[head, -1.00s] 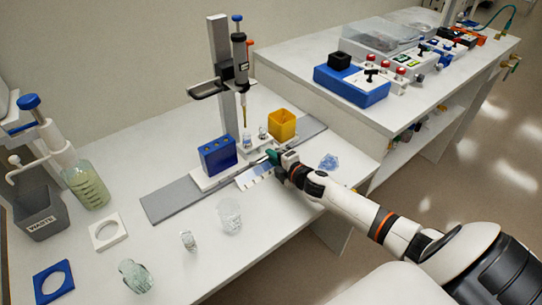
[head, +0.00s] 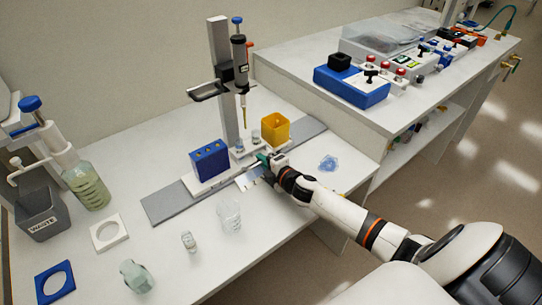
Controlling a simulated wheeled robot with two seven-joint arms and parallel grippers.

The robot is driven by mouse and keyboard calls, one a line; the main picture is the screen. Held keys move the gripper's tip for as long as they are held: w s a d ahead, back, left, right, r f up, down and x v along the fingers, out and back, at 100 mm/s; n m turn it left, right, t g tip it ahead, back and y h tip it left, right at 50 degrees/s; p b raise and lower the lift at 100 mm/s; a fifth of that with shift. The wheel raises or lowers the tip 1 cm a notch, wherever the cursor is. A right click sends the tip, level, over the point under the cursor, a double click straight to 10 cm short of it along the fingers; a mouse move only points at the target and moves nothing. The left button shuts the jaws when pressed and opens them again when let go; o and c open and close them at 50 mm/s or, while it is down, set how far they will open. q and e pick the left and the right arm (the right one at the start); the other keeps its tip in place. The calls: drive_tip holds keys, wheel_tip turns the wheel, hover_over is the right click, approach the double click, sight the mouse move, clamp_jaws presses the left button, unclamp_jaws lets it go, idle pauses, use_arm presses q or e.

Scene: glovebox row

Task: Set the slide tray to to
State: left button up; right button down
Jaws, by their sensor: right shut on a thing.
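The slide tray (head: 228,172) is a white carriage on a long grey rail (head: 165,205) on the left bench. It carries a blue block with holes (head: 209,160), small clear vials (head: 255,137) and a yellow open box (head: 275,129). My right gripper (head: 263,161) is shut at the tray's front edge, on what looks like its green grip. The fingers hide most of that grip. A pale strip with blue marks (head: 248,180) lies in front of the rail by the gripper. The pipette (head: 241,72) on its stand points down above the vials. My left gripper is not in view.
A clear beaker (head: 229,215), a small vial (head: 189,241) and a greenish glass jar (head: 136,277) stand in front of the rail. Blue crumpled film (head: 328,163) lies to the right. A waste bin (head: 42,215) is at the left.

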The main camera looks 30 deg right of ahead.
sight(255, 167)
drive_tip(key=a, duration=0.3)
drive_tip(key=shift+s+a, duration=0.15)
drive_tip(key=shift+a, duration=0.25)
drive_tip(key=shift+d, duration=0.1)
drive_tip(key=c, duration=1.8)
unclamp_jaws()
drive_tip(key=v, duration=1.2)
drive_tip(key=shift+d, duration=0.1)
